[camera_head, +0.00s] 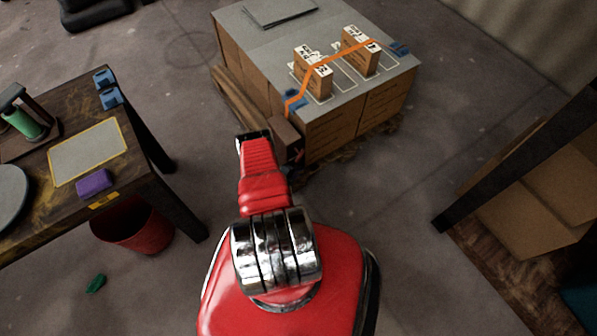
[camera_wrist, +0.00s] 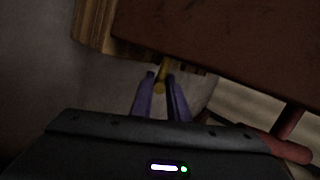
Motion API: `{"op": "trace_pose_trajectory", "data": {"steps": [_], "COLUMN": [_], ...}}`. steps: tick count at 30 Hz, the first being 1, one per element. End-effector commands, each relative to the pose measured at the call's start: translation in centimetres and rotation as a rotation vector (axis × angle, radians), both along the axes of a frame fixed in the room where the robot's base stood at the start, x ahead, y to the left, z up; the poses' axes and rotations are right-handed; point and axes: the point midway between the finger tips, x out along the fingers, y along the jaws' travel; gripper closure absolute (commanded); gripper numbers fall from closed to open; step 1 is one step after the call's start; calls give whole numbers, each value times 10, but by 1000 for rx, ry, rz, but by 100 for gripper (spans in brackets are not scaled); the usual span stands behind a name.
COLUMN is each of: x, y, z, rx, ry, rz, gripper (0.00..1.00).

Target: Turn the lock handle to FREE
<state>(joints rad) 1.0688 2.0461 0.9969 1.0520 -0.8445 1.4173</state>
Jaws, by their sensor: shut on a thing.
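A small yellow handle (camera_wrist: 161,78) shows in the wrist view below the edge of a brown box (camera_wrist: 225,35). It looks like the lock handle. My gripper (camera_wrist: 160,90) has its two purple fingers either side of the handle, shut on it. In the head view a dark brown box (camera_head: 287,141) with an orange mark hangs at the front corner of the carton stack, beside the end of my arm. The fingers and the handle are hidden there. No FREE marking can be read.
The grey-topped carton stack (camera_head: 262,52) carries two small cartons under an orange strap (camera_head: 340,56). A workbench (camera_head: 35,222) with a purple block (camera_head: 93,183) stands at left, a red bin (camera_head: 133,228) below it. A shelf with cartons (camera_head: 545,200) is at right. Floor between is mostly clear.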

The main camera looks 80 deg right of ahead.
Motion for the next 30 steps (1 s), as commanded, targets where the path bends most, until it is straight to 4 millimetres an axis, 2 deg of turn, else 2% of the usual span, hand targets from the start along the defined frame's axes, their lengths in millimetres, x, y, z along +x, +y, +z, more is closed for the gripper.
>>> {"op": "trace_pose_trajectory", "data": {"steps": [8, 20, 30], "x": [1, 3, 14], "y": [3, 4, 25], "z": [-2, 2, 21], "rx": [7, 4, 4], "ry": [0, 1, 2], "rz": [4, 3, 5], "gripper": [68, 68, 68]}}
